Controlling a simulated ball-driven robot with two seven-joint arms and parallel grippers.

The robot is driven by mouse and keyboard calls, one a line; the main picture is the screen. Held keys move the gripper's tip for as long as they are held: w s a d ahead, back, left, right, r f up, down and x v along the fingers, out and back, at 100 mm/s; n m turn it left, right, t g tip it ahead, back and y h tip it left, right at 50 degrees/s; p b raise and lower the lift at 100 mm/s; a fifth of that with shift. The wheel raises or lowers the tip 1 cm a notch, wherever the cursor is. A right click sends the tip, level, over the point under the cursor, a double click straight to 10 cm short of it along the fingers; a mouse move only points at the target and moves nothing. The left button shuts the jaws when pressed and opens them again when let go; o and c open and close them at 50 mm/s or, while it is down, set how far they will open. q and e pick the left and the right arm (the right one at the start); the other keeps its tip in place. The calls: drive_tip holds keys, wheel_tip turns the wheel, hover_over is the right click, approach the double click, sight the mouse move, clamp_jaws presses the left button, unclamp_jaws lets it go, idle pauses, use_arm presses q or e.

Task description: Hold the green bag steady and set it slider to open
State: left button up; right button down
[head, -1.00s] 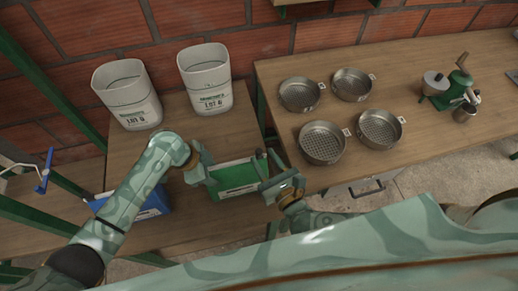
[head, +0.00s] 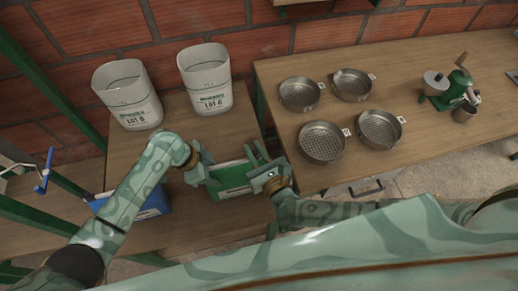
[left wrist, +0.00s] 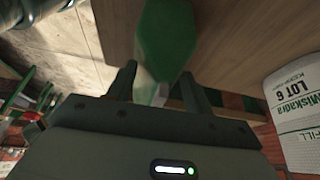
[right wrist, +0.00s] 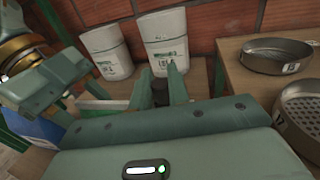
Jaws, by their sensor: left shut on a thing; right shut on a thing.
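The green bag (head: 232,180) stands upright on the low wooden table, with a pale top edge. My left gripper (head: 205,172) is shut on its left end; the left wrist view shows the bag (left wrist: 168,42) running between the fingers. My right gripper (head: 260,158) is shut at the upper right corner of the bag. In the right wrist view a dark piece (right wrist: 178,90) shows between its fingers (right wrist: 162,82), where the slider seems to be. The slider itself is mostly hidden by the fingers. The bag's green side (right wrist: 100,104) shows left of them.
A blue bag (head: 155,203) lies left, partly behind my left arm. Two white lot bins (head: 128,95) (head: 205,80) stand at the back. Several metal sieves (head: 322,143) and a green hand mill (head: 458,92) stand on the right bench (head: 420,55).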

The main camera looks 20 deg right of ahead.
sight(224, 165)
drive_tip(key=a, duration=0.9)
drive_tip(key=c, duration=1.4)
unclamp_jaws()
drive_tip(key=shift+o, duration=0.2)
drive_tip(key=shift+d, duration=0.1)
drive_tip(key=v, duration=1.2)
